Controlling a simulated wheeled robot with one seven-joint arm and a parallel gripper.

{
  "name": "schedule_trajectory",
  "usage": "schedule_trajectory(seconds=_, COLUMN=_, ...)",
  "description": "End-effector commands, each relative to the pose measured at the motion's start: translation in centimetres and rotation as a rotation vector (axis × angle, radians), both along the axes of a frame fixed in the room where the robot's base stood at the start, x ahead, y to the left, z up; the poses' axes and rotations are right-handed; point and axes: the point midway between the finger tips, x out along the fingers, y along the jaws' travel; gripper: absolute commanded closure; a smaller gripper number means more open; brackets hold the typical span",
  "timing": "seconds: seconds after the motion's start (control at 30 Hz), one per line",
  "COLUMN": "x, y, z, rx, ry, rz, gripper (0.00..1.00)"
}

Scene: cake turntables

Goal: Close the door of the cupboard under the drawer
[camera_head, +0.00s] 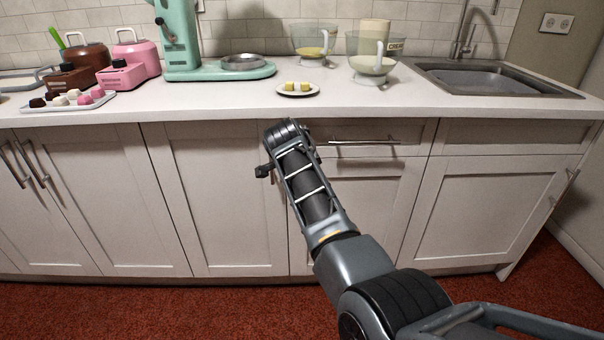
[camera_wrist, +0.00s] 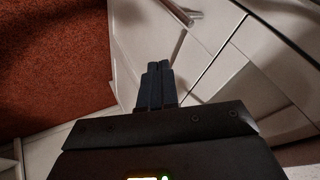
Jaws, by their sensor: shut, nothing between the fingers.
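The drawer (camera_head: 397,133) is a white front with a long bar handle (camera_head: 352,141), below the worktop in the middle of the head view. The white cupboard door (camera_head: 385,205) is under it, partly covered by my arm. It looks about flush with the fronts beside it; I cannot tell whether a small gap is left. My gripper (camera_wrist: 157,68) is shut and empty in the wrist view, in front of white cabinet fronts. A metal handle (camera_wrist: 184,12) shows beyond its fingertips.
More cupboard doors (camera_head: 220,200) are on the left. The red floor (camera_head: 200,310) in front is clear.

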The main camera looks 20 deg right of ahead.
Motion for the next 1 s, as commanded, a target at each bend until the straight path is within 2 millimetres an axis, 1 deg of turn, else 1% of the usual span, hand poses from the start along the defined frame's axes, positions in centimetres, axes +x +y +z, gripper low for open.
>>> schedule_trajectory(seconds=0.03, x=-0.1, y=0.6, z=1.0, rx=0.0, ry=-0.007, rz=0.003, gripper=1.0)
schedule_trajectory(seconds=0.17, x=-0.7, y=1.5, z=2.4, rx=0.0, ry=-0.006, rz=0.004, gripper=1.0)
schedule_trajectory(seconds=0.43, x=-2.2, y=3.7, z=5.9, rx=0.0, ry=-0.007, rz=0.005, gripper=1.0)
schedule_trajectory(seconds=0.53, x=-2.7, y=4.3, z=6.9, rx=0.001, ry=-0.006, rz=0.003, gripper=1.0)
schedule_trajectory(seconds=0.63, x=-3.0, y=4.7, z=7.5, rx=0.0, ry=-0.004, rz=0.003, gripper=1.0)
schedule_trajectory(seconds=0.77, x=-3.2, y=4.9, z=7.8, rx=0.0, ry=-0.004, rz=0.003, gripper=1.0)
schedule_trajectory(seconds=0.83, x=-3.3, y=4.8, z=7.5, rx=-0.003, ry=-0.003, rz=0.008, gripper=1.0)
schedule_trajectory(seconds=0.93, x=-4.0, y=4.2, z=6.1, rx=-0.018, ry=-0.003, rz=0.039, gripper=1.0)
schedule_trajectory(seconds=1.0, x=-5.0, y=3.5, z=4.2, rx=-0.04, ry=-0.002, rz=0.081, gripper=1.0)
